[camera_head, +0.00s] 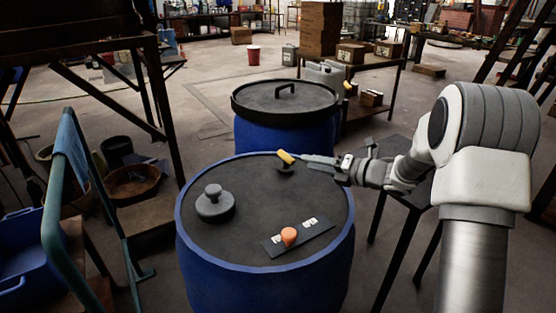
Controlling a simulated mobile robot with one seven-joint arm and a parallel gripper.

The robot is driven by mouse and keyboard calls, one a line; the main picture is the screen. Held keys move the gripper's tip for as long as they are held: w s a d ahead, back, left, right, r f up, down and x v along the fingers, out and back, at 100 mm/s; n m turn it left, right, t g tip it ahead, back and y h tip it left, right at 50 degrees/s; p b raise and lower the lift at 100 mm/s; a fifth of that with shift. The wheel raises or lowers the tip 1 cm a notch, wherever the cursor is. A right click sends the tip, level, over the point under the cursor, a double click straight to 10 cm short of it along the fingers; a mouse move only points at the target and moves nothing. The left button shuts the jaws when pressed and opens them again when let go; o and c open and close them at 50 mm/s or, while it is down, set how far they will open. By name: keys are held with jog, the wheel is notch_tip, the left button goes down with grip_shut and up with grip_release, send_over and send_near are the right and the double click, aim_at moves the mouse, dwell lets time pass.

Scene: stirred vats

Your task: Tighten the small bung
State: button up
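A blue drum (262,268) with a dark flat top stands in front of me. A small bung (285,169) with a dark base and a yellow handle sits toward the back of its top. My gripper (298,158) reaches in from the right, its fingertips at the right end of the yellow handle. It looks to be touching the handle, but the fingers are too small to show whether they are shut on it. A larger grey bung (214,204) with a knob sits at the left of the top.
A dark plate with white labels (310,236) and an orange knob (289,236) lies on the drum's front right. A second blue drum with a handled lid (283,96) stands behind. A teal rail (72,145) is at left, a dark stand (405,165) at right.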

aim_at(286, 157)
jog(key=b+x, duration=0.2)
jog(key=x, duration=1)
jog(key=shift+w+a, duration=0.15)
jog(key=shift+a, duration=0.1)
grip_shut()
